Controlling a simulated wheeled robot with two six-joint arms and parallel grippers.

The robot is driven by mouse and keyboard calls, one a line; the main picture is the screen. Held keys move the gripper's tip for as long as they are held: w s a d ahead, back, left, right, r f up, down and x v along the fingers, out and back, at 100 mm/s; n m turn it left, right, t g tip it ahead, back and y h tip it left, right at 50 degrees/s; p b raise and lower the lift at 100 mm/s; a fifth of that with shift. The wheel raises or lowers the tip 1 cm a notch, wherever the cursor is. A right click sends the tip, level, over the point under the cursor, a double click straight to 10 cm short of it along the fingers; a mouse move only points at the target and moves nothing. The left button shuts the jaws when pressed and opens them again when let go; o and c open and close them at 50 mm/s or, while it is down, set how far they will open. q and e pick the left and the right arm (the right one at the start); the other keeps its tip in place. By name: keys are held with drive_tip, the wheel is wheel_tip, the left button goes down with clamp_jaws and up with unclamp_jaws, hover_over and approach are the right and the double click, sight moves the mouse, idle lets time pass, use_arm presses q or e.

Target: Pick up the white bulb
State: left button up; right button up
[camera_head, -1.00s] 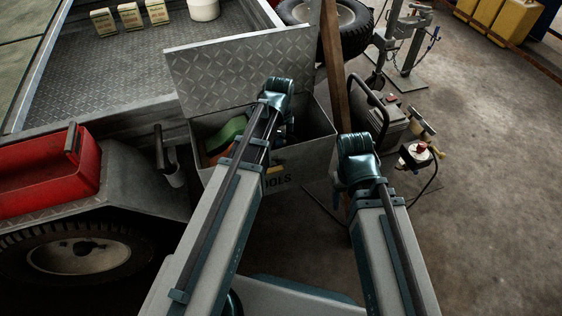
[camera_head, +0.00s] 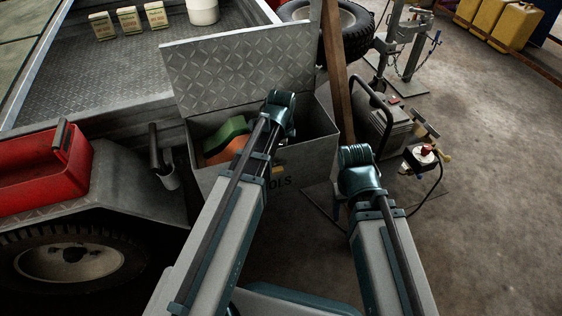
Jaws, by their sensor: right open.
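I cannot make out a white bulb in the head view. The open metal tool box (camera_head: 305,165) holds a green block (camera_head: 227,134) and an orange piece (camera_head: 219,153); my left arm covers part of its inside. My left arm reaches over the box, and its gripper is hidden below the wrist. My right gripper (camera_head: 339,196) is open, mostly hidden under its wrist, just right of the box's front corner. I see nothing held in it.
A trailer bed (camera_head: 85,85) with cartons (camera_head: 129,19) lies at the left, beside a red case (camera_head: 45,170).

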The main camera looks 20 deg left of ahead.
use_arm(q)
clamp_jaws()
drive_tip(key=shift+r, duration=0.1)
wheel_tip(320, 180, up, 10)
drive_tip(key=p, duration=1)
